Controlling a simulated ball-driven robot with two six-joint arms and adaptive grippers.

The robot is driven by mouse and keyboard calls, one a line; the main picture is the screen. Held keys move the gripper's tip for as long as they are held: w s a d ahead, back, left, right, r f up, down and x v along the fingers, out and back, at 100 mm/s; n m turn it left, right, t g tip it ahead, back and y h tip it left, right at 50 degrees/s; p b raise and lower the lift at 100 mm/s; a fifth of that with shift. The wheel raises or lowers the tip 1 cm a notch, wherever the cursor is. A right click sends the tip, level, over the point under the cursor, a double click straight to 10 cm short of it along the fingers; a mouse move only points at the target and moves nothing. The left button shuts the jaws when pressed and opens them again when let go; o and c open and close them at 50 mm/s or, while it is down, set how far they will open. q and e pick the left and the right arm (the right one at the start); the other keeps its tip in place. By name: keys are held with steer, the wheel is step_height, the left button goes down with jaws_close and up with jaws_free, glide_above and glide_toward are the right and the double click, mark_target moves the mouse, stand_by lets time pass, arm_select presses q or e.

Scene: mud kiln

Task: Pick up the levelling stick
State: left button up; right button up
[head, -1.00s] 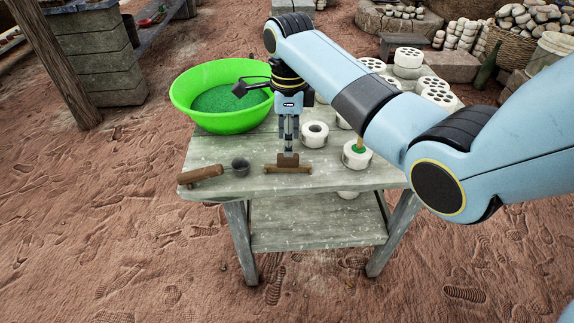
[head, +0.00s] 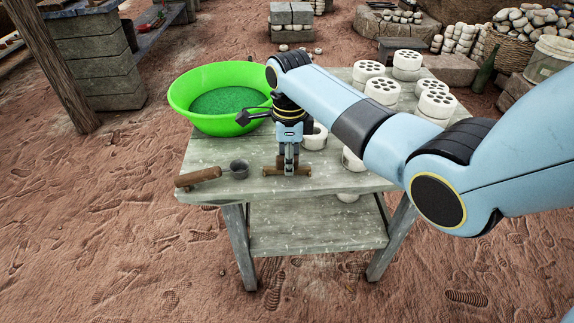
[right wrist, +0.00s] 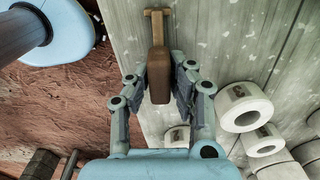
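The levelling stick (head: 302,171) is a T-shaped wooden tool with a crossbar and a brown grip block, near the front edge of the table. My right gripper (head: 289,163) points down over it, with its fingertips at the level of the grip block. In the right wrist view the grip block (right wrist: 159,75) lies between the two fingers of the right gripper (right wrist: 160,88). A narrow gap seems to show beside the block, so the fingers look open around it. The crossbar (right wrist: 157,13) extends beyond the fingers. My left gripper is not in view.
The worn wooden table (head: 240,208) holds a small scoop with a wooden handle (head: 200,176) left of the stick. A green basin (head: 180,100) stands behind it. White ring pieces (head: 315,138) and several perforated white cylinders (head: 383,90) stand on the right, partly hidden by my arm.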

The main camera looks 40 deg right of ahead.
jaws_close()
steer(key=shift+r, duration=0.1)
